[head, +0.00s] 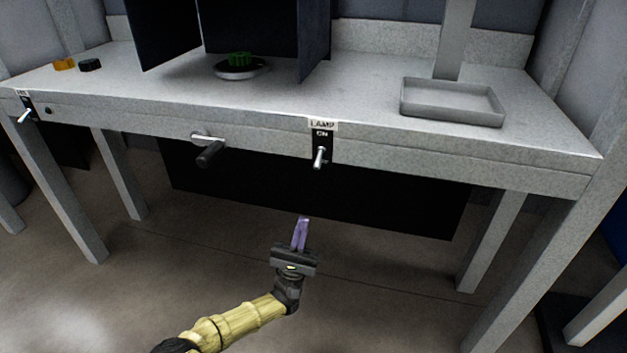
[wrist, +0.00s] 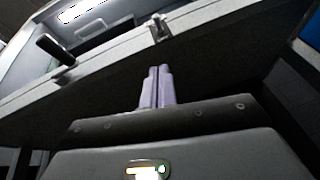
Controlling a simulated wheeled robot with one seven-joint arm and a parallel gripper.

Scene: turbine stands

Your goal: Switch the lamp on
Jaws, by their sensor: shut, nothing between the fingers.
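The lamp switch (head: 320,157) is a small metal toggle on a black plate on the table's front edge, under a label reading LAMP and ON. Its lever points down and out. In the wrist view the toggle (wrist: 158,27) shows at the top, beyond the fingertips. My gripper (head: 303,221) has purple fingers, shut and empty. It is in front of the table, below the switch and slightly left of it in the head view, apart from it. No lit lamp can be made out.
A crank handle (head: 208,152) sticks out left of the switch. Another toggle (head: 25,115) is at the far left edge. On the table (head: 360,98) are a grey tray (head: 453,119), dark panels (head: 314,40) and a green part (head: 240,59) on a round dish. Space before the switch is free.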

